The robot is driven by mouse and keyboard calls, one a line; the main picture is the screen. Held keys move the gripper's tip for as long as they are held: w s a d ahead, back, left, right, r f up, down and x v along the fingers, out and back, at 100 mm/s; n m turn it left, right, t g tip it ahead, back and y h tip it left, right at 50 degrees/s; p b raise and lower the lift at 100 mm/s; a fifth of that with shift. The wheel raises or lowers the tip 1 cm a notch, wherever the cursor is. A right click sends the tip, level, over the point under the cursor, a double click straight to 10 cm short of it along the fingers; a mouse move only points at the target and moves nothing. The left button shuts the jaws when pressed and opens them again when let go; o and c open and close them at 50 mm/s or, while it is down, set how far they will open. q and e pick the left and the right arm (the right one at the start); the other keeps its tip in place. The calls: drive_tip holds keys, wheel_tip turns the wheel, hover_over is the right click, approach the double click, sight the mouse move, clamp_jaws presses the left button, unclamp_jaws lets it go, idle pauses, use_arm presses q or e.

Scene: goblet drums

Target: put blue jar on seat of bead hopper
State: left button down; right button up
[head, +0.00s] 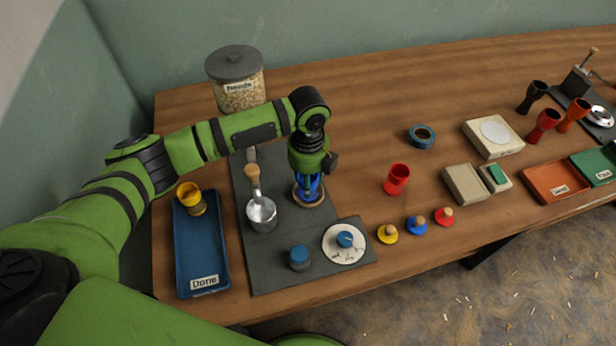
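The blue jar (315,185) is under my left gripper (309,184), which points straight down around it. The gripper's dark fingers cover much of the jar, and I cannot tell whether they are shut on it. Directly below is a round wooden seat (308,204) on the dark grey base plate (270,244). The jar's foot is hidden, so I cannot tell whether it touches the seat. The bead hopper's clear container (240,95), with a grey lid and a label, stands at the back of the plate. My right gripper is not in view.
Left of the seat is a metal cup (262,214) with a wooden handle. A white dial (345,245) and blue knob (299,258) are in front. A yellow goblet (190,198) stands in the blue tray (200,250). A red goblet (397,179) stands to the right.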

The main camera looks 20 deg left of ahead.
use_arm(q)
drive_tip(key=shift+f, duration=0.15)
drive_tip(key=c, duration=0.7)
unclamp_jaws()
drive_tip(key=shift+o, duration=0.2)
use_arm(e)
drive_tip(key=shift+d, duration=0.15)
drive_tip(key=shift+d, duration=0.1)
use_arm(q)
drive_tip(key=shift+r, duration=0.25)
wheel_tip(320, 180, up, 12)
drive_tip(key=b, duration=0.2)
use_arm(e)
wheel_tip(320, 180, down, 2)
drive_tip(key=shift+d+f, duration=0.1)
